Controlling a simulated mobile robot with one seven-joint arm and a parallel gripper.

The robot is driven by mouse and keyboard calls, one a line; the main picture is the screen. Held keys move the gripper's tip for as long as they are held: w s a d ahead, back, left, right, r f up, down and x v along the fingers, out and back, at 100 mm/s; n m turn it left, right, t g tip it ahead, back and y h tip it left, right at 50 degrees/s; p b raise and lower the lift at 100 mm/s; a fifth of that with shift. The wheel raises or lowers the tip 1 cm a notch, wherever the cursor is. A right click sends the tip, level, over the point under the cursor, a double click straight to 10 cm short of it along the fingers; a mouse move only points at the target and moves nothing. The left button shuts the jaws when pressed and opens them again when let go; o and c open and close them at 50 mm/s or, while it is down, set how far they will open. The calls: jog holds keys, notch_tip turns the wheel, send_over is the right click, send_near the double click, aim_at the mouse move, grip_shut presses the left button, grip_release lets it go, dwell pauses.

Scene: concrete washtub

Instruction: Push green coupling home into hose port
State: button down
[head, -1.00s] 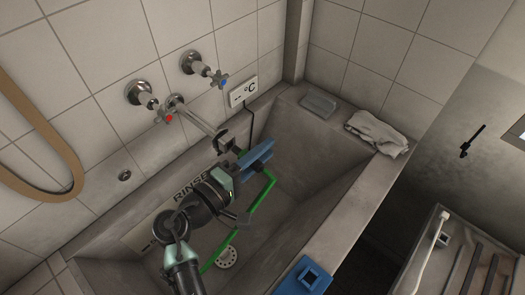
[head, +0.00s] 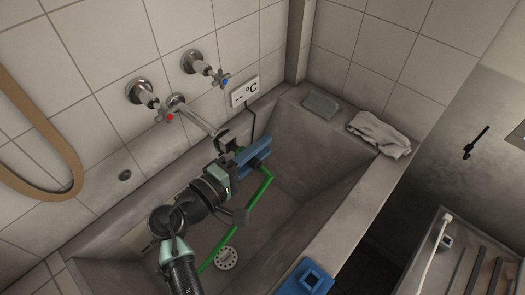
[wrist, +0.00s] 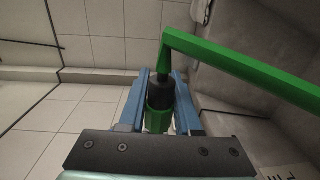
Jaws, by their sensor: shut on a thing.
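My gripper (head: 255,154) has blue fingers and is beside the metal spout (head: 200,118), close to the dark block (head: 226,139) at the spout's end. In the wrist view, the fingers are shut around the green coupling (wrist: 158,121). A black cylindrical piece (wrist: 160,92) lies in line with the coupling, between the finger ends. The green hose (wrist: 240,68) bends sharply just past it and runs off to the right. In the head view, the hose (head: 245,215) runs down into the tub. I cannot make out the port's mouth or how deep the coupling sits.
The concrete washtub (head: 345,150) surrounds my arm, with a round drain (head: 226,258) at the bottom. Red and blue taps and a °C display (head: 244,91) are on the tiled wall. A cloth (head: 379,134), a grey block (head: 320,104) and a blue fixture (head: 304,278) sit on the rim.

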jog(key=shift+w+a+b, duration=0.65)
jog(key=shift+w+a, duration=0.05)
jog(key=shift+a, duration=0.1)
jog(key=c, duration=0.5)
grip_release()
jog(key=v, duration=1.3)
jog(key=shift+r+b, duration=0.1)
jog(key=shift+b, duration=0.25)
jog(key=shift+w, duration=0.1)
